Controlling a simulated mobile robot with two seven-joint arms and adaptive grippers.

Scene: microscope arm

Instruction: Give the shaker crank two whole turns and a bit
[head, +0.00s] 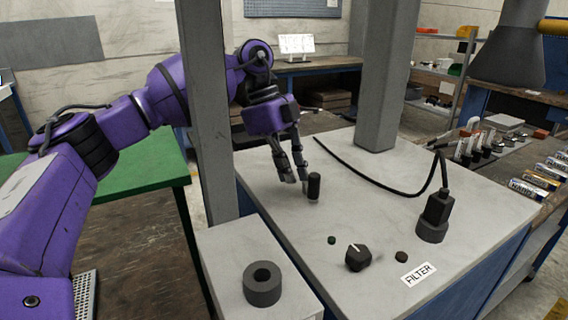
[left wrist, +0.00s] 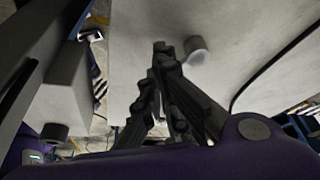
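The likely shaker crank handle is a short black upright cylinder (head: 314,186) on the pale grey bench top in the head view. My left gripper (head: 297,180) points down just left of this cylinder, very close to it. I cannot tell whether they touch. Its fingertips (left wrist: 163,55) look together in the left wrist view, with nothing seen between them. A grey round thing (left wrist: 197,50) shows just past the tips there; I cannot tell whether it is the handle. The crank's arm and pivot cannot be made out. My right gripper is not in view.
A black knob (head: 358,257) with a white mark, a "FILTER" label (head: 418,274) and a black plug with a cable (head: 435,212) are on the bench. A dark ring (head: 262,284) sits on a lower block. Grey posts (head: 387,75) rise near the bench.

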